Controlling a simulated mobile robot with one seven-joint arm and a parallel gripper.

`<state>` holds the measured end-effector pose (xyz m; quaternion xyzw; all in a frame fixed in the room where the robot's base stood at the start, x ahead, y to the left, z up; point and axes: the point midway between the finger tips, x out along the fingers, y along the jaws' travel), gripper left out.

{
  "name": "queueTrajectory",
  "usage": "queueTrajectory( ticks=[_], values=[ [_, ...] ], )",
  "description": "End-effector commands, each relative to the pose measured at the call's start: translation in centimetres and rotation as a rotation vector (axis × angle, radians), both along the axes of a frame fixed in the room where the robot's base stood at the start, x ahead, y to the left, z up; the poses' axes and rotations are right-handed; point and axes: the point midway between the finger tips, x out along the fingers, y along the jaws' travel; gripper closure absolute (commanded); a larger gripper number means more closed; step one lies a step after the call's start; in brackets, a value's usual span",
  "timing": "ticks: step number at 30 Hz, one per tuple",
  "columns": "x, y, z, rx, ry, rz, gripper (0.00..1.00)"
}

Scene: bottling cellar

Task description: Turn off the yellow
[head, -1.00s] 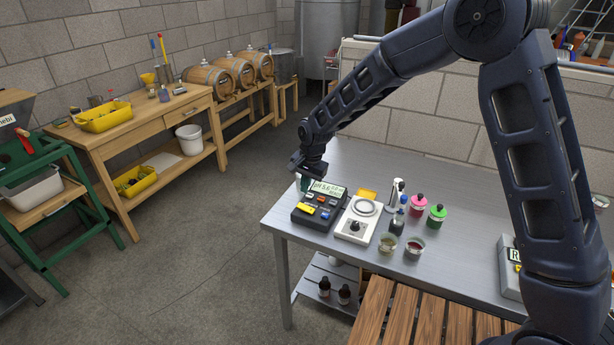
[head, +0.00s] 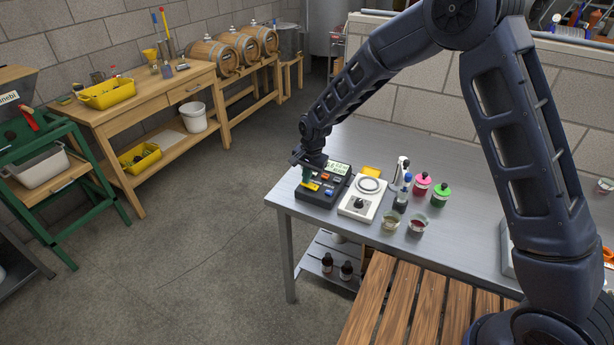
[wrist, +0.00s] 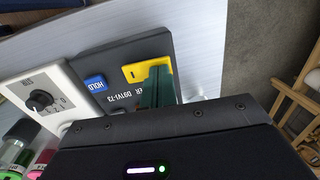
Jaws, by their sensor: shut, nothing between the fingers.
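The dark meter (head: 318,201) sits on the near left end of the metal table, its display lit. Its yellow control (head: 312,186) is on the front left of its top. In the wrist view the yellow control (wrist: 133,73) has a dark slot and is partly hidden behind my fingers. My gripper (head: 307,174) is shut and empty, pointing down over it. In the wrist view the green fingertips of my gripper (wrist: 158,76) overlap the right part of the yellow control; I cannot tell whether they touch it. A blue HOLD key (wrist: 96,83) lies left of it.
A white device with a round plate and a black dial (head: 358,205) stands just right of the meter. Beyond it are a spray bottle (head: 401,172), pink (head: 422,186) and green (head: 441,194) capped jars, and two small beakers. The table's right part is mostly clear.

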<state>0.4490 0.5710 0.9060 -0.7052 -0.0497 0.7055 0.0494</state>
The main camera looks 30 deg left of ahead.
Motion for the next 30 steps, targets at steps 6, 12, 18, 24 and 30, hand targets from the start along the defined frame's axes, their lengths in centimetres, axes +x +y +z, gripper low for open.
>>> queueTrajectory(
  ticks=[6, 12, 18, 24, 30],
  values=[
    [-0.1, 0.2, -0.4, -0.038, 0.002, -0.001, 1.00],
    [-0.1, 0.0, -0.4, -0.038, 0.003, 0.000, 1.00],
    [-0.1, -0.7, -0.2, -0.039, 0.003, 0.000, 1.00],
    [-0.1, -1.3, 0.0, -0.038, 0.002, 0.000, 1.00],
    [-0.1, -1.4, 0.0, -0.037, 0.002, 0.000, 1.00]
  ],
)
